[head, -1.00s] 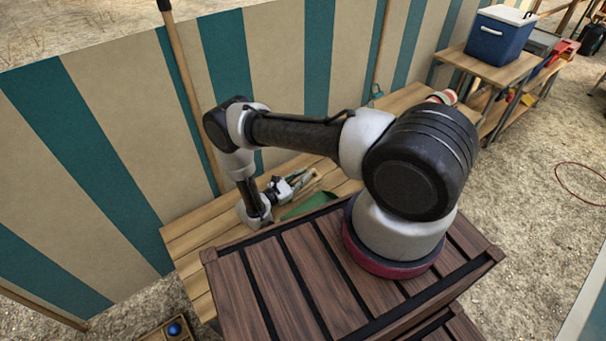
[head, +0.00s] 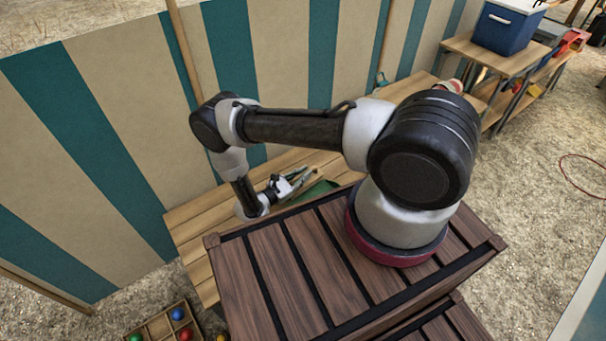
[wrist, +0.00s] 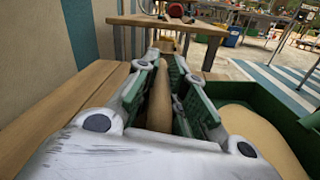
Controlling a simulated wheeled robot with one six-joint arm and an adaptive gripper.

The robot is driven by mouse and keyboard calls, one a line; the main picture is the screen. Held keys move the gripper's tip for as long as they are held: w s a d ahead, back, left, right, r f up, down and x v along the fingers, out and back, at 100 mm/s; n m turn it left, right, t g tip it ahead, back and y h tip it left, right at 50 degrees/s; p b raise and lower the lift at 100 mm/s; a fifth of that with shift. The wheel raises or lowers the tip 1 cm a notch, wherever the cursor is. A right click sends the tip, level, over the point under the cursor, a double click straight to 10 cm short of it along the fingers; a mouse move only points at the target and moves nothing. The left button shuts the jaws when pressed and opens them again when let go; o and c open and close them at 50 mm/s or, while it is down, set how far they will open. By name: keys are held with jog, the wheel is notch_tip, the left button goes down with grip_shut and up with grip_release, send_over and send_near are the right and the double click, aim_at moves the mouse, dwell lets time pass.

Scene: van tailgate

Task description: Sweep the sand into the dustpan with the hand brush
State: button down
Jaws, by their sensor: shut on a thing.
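My gripper (head: 293,182) is low over the wooden bench, beyond the slatted deck that carries my arm. In the wrist view my gripper (wrist: 165,95) is shut on the pale wooden handle of the hand brush (wrist: 159,103), which lies lengthwise between the green finger pads. The brush's bristles cannot be made out. The green dustpan (head: 318,190) is just right of my gripper, partly hidden by the deck edge. In the wrist view the dustpan (wrist: 292,118) is at the right, and a smooth mound of tan sand (wrist: 258,135) shows inside its walls.
The wooden bench (head: 190,215) runs along a striped canvas wall (head: 110,130). The slatted deck (head: 290,270) stands close in front. A divided box (head: 160,328) of coloured balls is on the ground at lower left. A blue cooler (head: 505,28) stands on a far table.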

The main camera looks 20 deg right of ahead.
notch_tip(320, 180, up, 7)
jog(key=w, duration=0.1)
jog(key=shift+w+a+f, duration=0.15)
jog(key=shift+w+a, duration=0.1)
jog(key=shift+w, duration=0.15)
jog(key=shift+s, duration=0.1)
dwell(0.6)
